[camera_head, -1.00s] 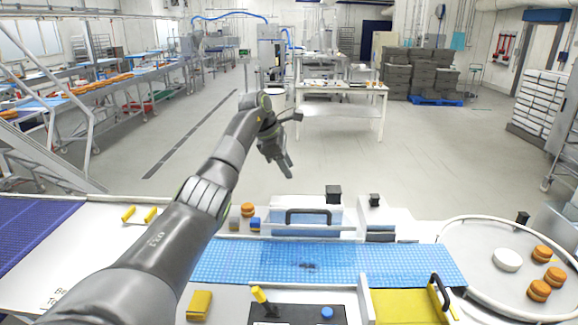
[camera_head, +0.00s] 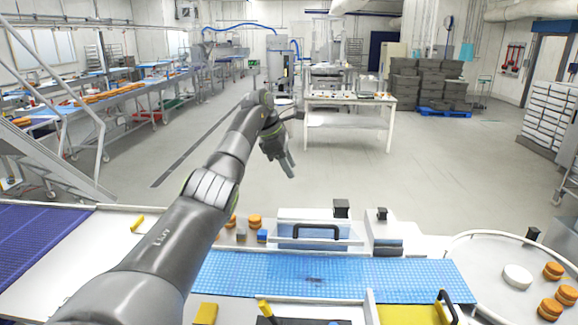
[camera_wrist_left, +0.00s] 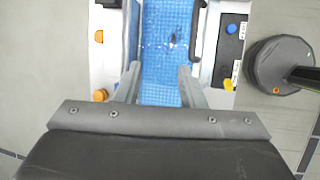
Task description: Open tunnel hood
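The tunnel hood (camera_head: 284,232) is a clear bluish cover with a black bar handle (camera_head: 318,230), standing over the far side of the blue mesh belt (camera_head: 400,280). It looks closed. My left gripper (camera_head: 287,163) hangs in the air beyond the hood in the head view, apart from it. In the left wrist view the two fingers of the left gripper (camera_wrist_left: 159,76) are spread with nothing between them, above the blue belt (camera_wrist_left: 165,65). A black handle (camera_wrist_left: 197,30) shows at the top there. A small dark patch (camera_head: 314,279) lies on the belt. My right gripper is out of view.
Orange filled rounds (camera_head: 254,221) sit left of the hood. A round table (camera_head: 490,275) at right carries more rounds and a white disc (camera_head: 517,276). A control panel with a yellow lever (camera_head: 265,309) and a yellow bin (camera_head: 405,314) are in front.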

